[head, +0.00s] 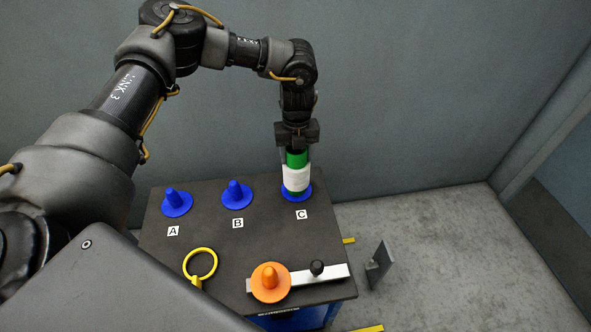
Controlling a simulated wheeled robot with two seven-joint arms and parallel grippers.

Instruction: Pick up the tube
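A green tube (297,158) with a white band of yarn (296,178) stands upright on the blue holder (297,195) by label C, at the back right of the table. My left gripper (297,143) points straight down from above, with its fingers at the tube's top end. The fingers overlap the green top in this view, and I cannot tell whether they are closed on it. My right gripper is not in view.
Blue pegged holders A (177,203) and B (237,194) stand empty on the dark table (220,232). A yellow ring (201,263), an orange pegged disc (270,283) and a silver bar with a black knob (317,268) occupy the front. A grey plate (379,264) stands right of the table.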

